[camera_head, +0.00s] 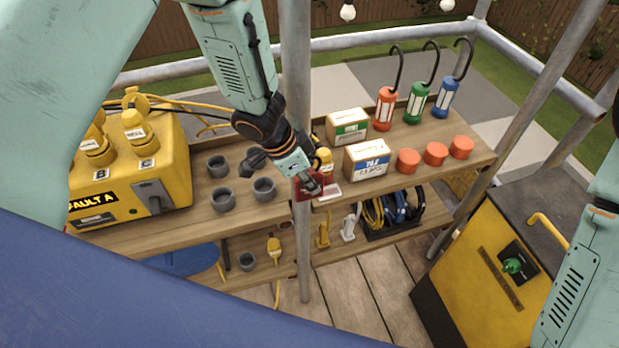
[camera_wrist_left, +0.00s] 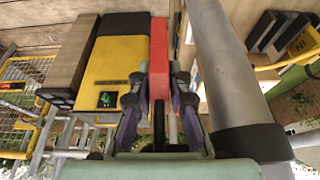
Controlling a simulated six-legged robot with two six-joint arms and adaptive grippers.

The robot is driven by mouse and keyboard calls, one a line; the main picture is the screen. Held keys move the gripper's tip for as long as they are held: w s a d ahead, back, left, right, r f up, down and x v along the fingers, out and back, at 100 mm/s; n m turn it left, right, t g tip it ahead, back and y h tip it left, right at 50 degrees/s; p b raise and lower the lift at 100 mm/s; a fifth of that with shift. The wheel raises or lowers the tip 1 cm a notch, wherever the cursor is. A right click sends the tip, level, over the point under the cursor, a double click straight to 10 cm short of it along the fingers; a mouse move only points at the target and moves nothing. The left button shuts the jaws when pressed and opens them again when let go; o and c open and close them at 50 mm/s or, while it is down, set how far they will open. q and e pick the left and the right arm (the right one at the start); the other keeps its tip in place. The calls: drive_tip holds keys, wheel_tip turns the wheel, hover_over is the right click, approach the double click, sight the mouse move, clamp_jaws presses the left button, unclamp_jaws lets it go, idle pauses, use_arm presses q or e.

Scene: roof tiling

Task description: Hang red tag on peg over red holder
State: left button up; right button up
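My left gripper (camera_head: 312,184) hangs down in front of the shelf, beside the grey upright pole. It is closed around a red tag (camera_head: 305,190), which is partly hidden by the fingers. In the left wrist view the red tag (camera_wrist_left: 159,62) appears as a narrow red bar, gripped between the two dark fingers. A red lamp with a black hook (camera_head: 385,108) and several orange-red cups (camera_head: 407,161) stand on the shelf to the right. I cannot make out a peg or tell which thing is the red holder. My right gripper is out of view.
The grey pole (camera_head: 297,80) is close beside my left gripper. Two cartons (camera_head: 367,160) stand just right of it. Grey cups (camera_head: 222,199) and a yellow box with plugs (camera_head: 130,170) are to the left. A yellow-black machine (camera_head: 490,260) stands at right.

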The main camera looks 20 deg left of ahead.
use_arm(q)
drive_tip(key=shift+o, duration=1.4)
drive_tip(key=shift+a, duration=0.15)
drive_tip(key=shift+o, duration=0.6)
drive_tip(key=shift+s+r, duration=0.1)
drive_tip(key=shift+d, duration=0.25)
drive_tip(key=shift+a+r, duration=0.1)
drive_tip(key=v, duration=1.2)
drive_tip(key=shift+s, duration=0.15)
